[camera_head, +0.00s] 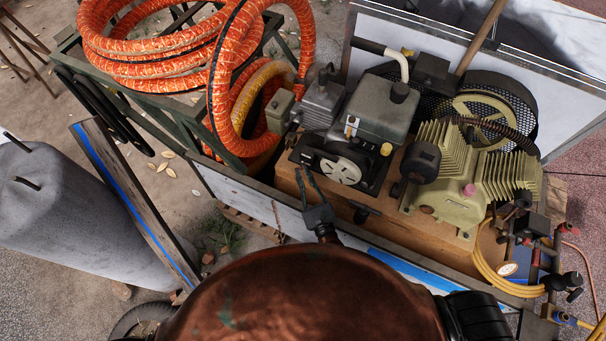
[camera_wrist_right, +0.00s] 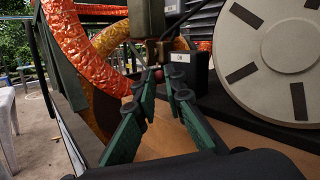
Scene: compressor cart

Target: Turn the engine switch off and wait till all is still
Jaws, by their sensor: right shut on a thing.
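The engine (camera_head: 378,110) sits on the cart, with its round pale starter cover (camera_head: 341,170) facing me. My right gripper (camera_head: 305,170) reaches up to the left side of this cover, at the engine's near corner. In the right wrist view its green fingers (camera_wrist_right: 164,77) converge on a small reddish part, which I take to be the engine switch (camera_wrist_right: 159,75). The gripper is shut on it. The starter cover (camera_wrist_right: 275,50) fills the upper right there. My left gripper is not in view.
An orange hose (camera_head: 150,50) lies coiled on a rack at the left. The finned compressor (camera_head: 460,180) and its guarded flywheel (camera_head: 490,110) stand right of the engine. A grey tank (camera_head: 60,215) is at the far left. A cart side wall (camera_head: 250,200) runs below my gripper.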

